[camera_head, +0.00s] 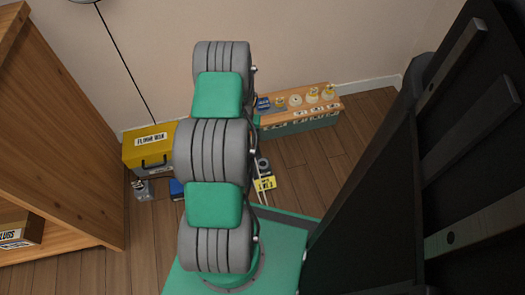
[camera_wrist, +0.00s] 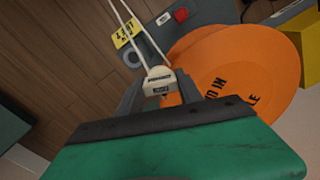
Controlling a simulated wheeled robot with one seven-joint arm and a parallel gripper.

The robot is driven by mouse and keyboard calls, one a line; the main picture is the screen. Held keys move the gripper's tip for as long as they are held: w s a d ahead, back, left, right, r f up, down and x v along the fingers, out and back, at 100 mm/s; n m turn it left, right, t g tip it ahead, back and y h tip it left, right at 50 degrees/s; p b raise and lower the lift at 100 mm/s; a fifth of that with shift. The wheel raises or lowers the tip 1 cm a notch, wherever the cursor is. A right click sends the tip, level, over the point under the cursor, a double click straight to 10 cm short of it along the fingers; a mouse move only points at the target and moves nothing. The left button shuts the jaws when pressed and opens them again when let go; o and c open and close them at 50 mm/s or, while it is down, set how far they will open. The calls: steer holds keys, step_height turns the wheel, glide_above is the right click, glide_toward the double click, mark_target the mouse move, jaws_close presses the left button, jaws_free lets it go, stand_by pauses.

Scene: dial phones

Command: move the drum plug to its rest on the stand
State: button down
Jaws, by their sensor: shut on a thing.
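In the wrist view my gripper (camera_wrist: 158,94) is shut on a pale plug (camera_wrist: 159,76) with dark marks on its face. Two pale cords (camera_wrist: 128,22) run up from it to the top edge. A large orange drum disc (camera_wrist: 240,70) with black lettering lies just right of and behind the plug; I cannot tell whether they touch. A grey piece with a red button (camera_wrist: 181,14) is at the top; I cannot tell whether it belongs to the stand. In the head view my arm hides the gripper, plug and drum, but pale cords (camera_head: 262,197) show beside it.
A yellow tag (camera_head: 264,184) is low beside my arm. A yellow box (camera_head: 150,158) stands left, with a small grey item (camera_head: 142,187) before it. A low wooden-topped bench (camera_head: 318,107) with several small items is along the wall. A wooden cabinet (camera_head: 65,130) is at left.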

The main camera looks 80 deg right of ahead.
steer(key=shift+m, duration=0.8)
steer(key=s+f+b, duration=0.1)
steer(key=s+f, duration=0.1)
steer(key=f, duration=0.1)
steer(key=s+f+b, duration=0.2)
steer(key=f, duration=0.2)
steer(key=s+f+b, duration=0.1)
steer(key=s+f, duration=0.2)
steer(key=shift+a+f, duration=0.15)
steer(key=shift+f, duration=0.25)
steer(key=shift+a, duration=0.2)
steer(key=shift+f+b, duration=0.7)
steer(key=c, duration=0.7)
jaws_free()
steer(key=shift+c, duration=0.2)
steer(key=shift+c, duration=1.4)
